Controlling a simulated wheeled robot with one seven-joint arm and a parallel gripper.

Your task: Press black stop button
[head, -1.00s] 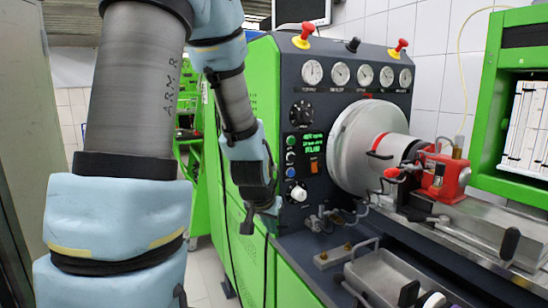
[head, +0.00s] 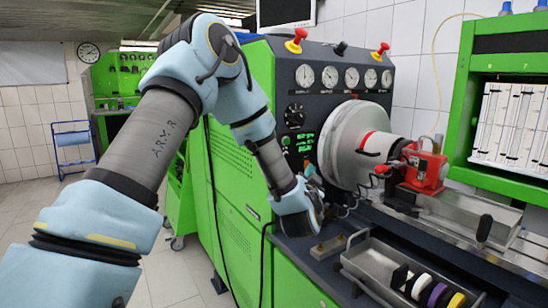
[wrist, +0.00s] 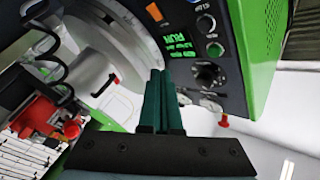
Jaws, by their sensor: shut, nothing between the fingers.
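The black stop button (wrist: 206,22) is round with a pale ring. In the wrist view it sits at the upper right of the dark control panel (wrist: 228,75), beyond the green button (wrist: 215,50). My gripper (wrist: 160,76) shows in the wrist view with its two dark green fingers shut together and empty. The fingertips appear to the lower left of the button, apart from it in the picture; the depth gap is unclear. In the head view my arm's end hangs just in front of the panel's lower part, and the fingertips are not clear there.
A black knob (wrist: 207,75) and a lit green display (wrist: 177,42) flank the green button. An orange switch (wrist: 154,12) is nearby. The large silver drum (head: 345,145) and red pump fitting (head: 425,170) stand right of the panel. A metal tray (head: 375,265) lies below.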

